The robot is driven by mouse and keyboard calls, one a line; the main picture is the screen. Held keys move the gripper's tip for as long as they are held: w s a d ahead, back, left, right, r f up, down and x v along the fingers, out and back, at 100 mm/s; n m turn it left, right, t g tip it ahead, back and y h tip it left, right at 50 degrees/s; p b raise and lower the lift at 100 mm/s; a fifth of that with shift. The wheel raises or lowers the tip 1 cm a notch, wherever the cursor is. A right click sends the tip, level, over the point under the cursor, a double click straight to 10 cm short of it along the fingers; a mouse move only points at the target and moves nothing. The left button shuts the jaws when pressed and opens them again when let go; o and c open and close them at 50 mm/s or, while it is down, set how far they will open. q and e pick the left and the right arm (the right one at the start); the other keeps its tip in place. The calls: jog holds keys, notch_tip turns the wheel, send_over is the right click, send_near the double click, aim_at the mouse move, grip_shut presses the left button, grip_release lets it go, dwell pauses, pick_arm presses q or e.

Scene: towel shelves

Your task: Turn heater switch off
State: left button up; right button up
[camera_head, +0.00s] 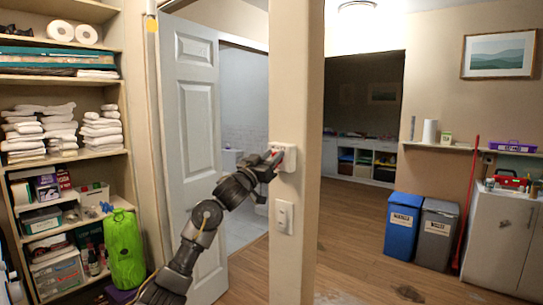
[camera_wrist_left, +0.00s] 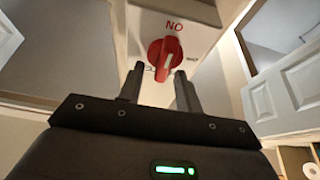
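The heater switch is a white box (camera_head: 287,152) on the end face of the wall post in the head view. In the left wrist view its white plate (camera_wrist_left: 204,40) carries a red rotary knob (camera_wrist_left: 165,55), with lettering that reads "NO" above it and other marks partly hidden. My left gripper (camera_head: 272,160) is at the box. In the left wrist view its two fingers (camera_wrist_left: 160,72) are apart, one on each side of the knob's near end. I cannot tell whether they touch it. My right gripper is in neither view.
A second white wall switch (camera_head: 284,217) sits lower on the post. An open white door (camera_head: 193,110) stands to the left, behind my left arm. Towel shelves (camera_head: 62,155) are at the far left.

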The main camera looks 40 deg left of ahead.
pick_arm(q)
grip_shut()
